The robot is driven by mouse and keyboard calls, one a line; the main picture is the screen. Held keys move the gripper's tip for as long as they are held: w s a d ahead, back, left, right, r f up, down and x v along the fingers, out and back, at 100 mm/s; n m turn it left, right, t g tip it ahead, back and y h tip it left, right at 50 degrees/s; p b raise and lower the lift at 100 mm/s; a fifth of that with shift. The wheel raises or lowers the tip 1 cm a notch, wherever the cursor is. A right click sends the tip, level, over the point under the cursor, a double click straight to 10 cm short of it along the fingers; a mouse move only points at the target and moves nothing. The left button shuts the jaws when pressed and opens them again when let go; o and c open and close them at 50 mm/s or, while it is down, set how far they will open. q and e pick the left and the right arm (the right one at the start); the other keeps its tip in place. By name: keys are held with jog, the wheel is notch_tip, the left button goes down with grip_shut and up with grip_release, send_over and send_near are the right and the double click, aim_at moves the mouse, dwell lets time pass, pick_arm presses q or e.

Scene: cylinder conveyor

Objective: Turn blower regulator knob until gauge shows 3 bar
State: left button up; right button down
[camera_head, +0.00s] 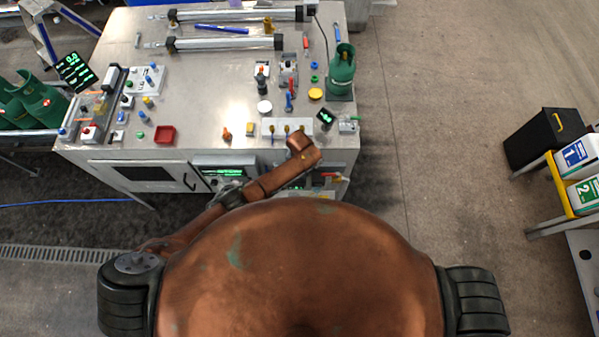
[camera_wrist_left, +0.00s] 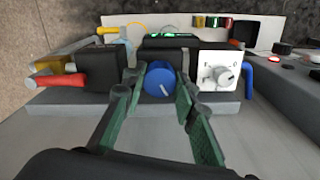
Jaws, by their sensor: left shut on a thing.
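A blue round knob (camera_wrist_left: 160,82) with a white mark faces me in the middle of the left wrist view. My left gripper (camera_wrist_left: 158,84) has its green-padded fingers on either side of the knob and is shut on it. Just behind the knob stands a black display (camera_wrist_left: 170,38) with green characters, too foreshortened to read. In the head view my left arm reaches to the front right of the workbench, and its gripper and the knob are hidden there. A small dark display with green characters (camera_head: 325,117) sits above that spot, unreadable. My right gripper is in no view.
A white panel with a dial knob (camera_wrist_left: 220,72) is close right of the blue knob. A black block (camera_wrist_left: 100,68) and red valve handle (camera_wrist_left: 60,80) are to the left. A green gas bottle (camera_head: 342,72) stands on the workbench (camera_head: 215,100).

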pick_arm(q)
jog(key=shift+w+r, duration=0.1)
jog(key=o, duration=0.9)
notch_tip(320, 180, up, 12)
dwell(0.6)
